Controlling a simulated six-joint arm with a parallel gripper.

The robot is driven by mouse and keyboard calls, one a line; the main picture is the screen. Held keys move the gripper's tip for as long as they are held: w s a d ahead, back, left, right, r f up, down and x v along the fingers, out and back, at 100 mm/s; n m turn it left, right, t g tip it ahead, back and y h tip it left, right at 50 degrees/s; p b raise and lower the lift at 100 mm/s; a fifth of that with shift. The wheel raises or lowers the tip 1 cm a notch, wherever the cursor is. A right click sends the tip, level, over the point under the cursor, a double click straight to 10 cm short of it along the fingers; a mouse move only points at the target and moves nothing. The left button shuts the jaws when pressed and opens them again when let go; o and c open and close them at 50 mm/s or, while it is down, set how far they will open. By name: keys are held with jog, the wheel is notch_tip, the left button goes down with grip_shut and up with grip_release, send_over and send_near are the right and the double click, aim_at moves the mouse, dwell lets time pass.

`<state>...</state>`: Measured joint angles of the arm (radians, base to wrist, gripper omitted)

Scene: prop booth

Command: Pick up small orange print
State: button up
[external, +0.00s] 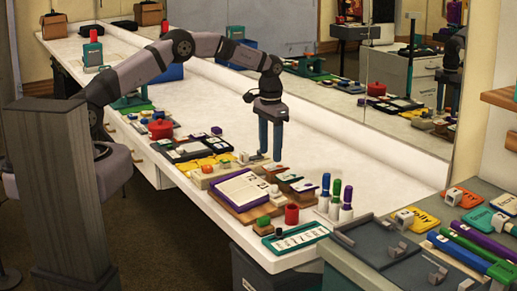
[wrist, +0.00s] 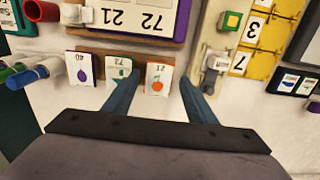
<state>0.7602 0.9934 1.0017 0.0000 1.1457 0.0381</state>
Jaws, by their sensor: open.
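The small orange print (wrist: 158,78) is a white card with an orange fruit and a number. In the wrist view it appears between the two blue fingers of my gripper (wrist: 158,76), at the right end of a brown wooden rack (wrist: 138,57). A green-marked print (wrist: 117,70) is just left of it, partly covered by my left finger, and a plum print (wrist: 82,68) is further left. My gripper is open and empty. In the external view my gripper (external: 271,156) points down above the white table, near the rack. The orange print is not clear there.
A purple-bordered number board (external: 240,190) and yellow number tiles (external: 212,163) lie close by. Capped markers (external: 335,199) and a red cup (external: 292,214) stand near the front. The white table (external: 350,160) is clear towards the mirror.

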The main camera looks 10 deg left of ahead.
aim_at(270, 169)
jog(key=shift+f+p, duration=0.75)
jog(key=shift+f, duration=1.35)
jog(key=shift+f, duration=0.25)
jog(key=c, duration=1.1)
